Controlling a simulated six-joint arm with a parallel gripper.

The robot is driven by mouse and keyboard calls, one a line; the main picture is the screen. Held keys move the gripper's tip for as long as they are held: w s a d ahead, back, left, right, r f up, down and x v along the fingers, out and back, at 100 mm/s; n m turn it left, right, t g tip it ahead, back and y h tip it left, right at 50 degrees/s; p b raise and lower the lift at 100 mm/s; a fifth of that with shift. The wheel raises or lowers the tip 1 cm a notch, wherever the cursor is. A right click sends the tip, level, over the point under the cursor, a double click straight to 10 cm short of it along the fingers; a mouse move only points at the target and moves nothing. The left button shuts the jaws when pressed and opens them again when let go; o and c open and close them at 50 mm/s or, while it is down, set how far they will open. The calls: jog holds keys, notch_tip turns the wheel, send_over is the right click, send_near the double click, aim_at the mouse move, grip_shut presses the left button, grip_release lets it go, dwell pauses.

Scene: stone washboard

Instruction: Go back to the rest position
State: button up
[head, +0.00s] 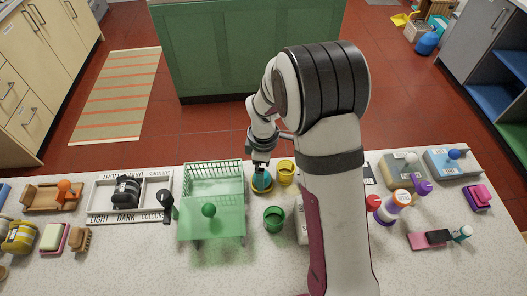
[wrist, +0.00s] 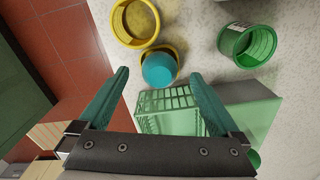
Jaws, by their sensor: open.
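My gripper (head: 261,166) is above the stone board, just right of the green rack. In the wrist view my gripper (wrist: 159,74) has its two teal fingers spread apart with nothing clasped between them. A teal round object (wrist: 160,68) shows between and beyond the fingertips, with a yellow rim behind it. In the head view this teal object (head: 262,182) is just below the gripper. I cannot tell the gap between them.
A green wire rack (head: 213,166) stands left of the gripper. A yellow cup (head: 286,174) is close on the right and a green cup (head: 274,220) is nearer the front. A labelled sorting tray (head: 98,190) lies left. Bottles and boxes crowd the right.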

notch_tip(320, 180, up, 12)
jog(key=s+d+r+m+y, duration=0.1)
jog(key=s+r+m, duration=0.1)
jog(key=s+m, duration=0.8)
jog(key=s+d+r+m, duration=0.1)
jog(key=s+r+m, duration=0.1)
jog(key=s+m, duration=0.8)
jog(key=s, duration=0.5)
jog(key=shift+s+d+r+m+y, duration=0.25)
jog(key=shift+s+r+m+y, duration=0.05)
jog(key=shift+y, duration=0.1)
